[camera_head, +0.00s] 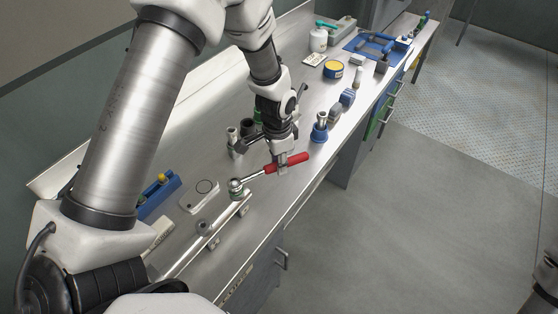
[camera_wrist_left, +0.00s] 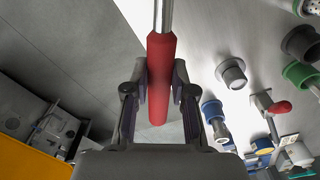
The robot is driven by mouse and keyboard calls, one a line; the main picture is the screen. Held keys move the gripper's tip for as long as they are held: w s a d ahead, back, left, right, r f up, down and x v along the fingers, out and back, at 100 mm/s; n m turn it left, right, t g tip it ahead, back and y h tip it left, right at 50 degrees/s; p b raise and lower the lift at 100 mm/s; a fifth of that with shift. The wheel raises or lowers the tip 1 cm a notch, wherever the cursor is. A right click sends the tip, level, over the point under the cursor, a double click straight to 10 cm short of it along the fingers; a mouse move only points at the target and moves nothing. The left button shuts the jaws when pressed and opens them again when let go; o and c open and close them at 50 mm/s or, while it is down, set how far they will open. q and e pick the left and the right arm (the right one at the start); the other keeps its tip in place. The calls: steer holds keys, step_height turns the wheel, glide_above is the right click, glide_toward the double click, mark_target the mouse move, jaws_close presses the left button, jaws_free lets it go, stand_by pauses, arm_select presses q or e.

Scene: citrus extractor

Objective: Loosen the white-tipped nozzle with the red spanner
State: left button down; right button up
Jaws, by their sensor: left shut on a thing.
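My left gripper (camera_head: 281,163) is shut on the red handle of the spanner (camera_head: 291,162). In the left wrist view the gripper (camera_wrist_left: 160,80) has one finger on each side of the red handle (camera_wrist_left: 159,50), and the metal shaft runs out of the top edge. In the head view the shaft points left and down to a nozzle with a pale top (camera_head: 236,184) on a metal rail (camera_head: 226,222). The spanner's head is at this nozzle; I cannot tell how fully it fits around it. The right gripper is not seen.
A second fitting (camera_head: 203,226) stands on the rail. A flat plate (camera_head: 199,196) and a blue holder (camera_head: 160,195) lie to the left. A blue-based fitting (camera_head: 319,130) stands right of the gripper near the bench's front edge. Bottles and a yellow tin (camera_head: 333,69) stand farther back.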

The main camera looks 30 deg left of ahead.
arm_select(q)
steer(key=shift+f+b, duration=0.5)
steer(key=shift+f, duration=0.35)
stand_by(0.6)
steer(key=c, duration=1.8)
jaws_free()
jaws_close()
steer(key=shift+w+a, duration=0.1)
steer(key=w+a+n, duration=0.2)
steer(key=a+n, duration=0.4)
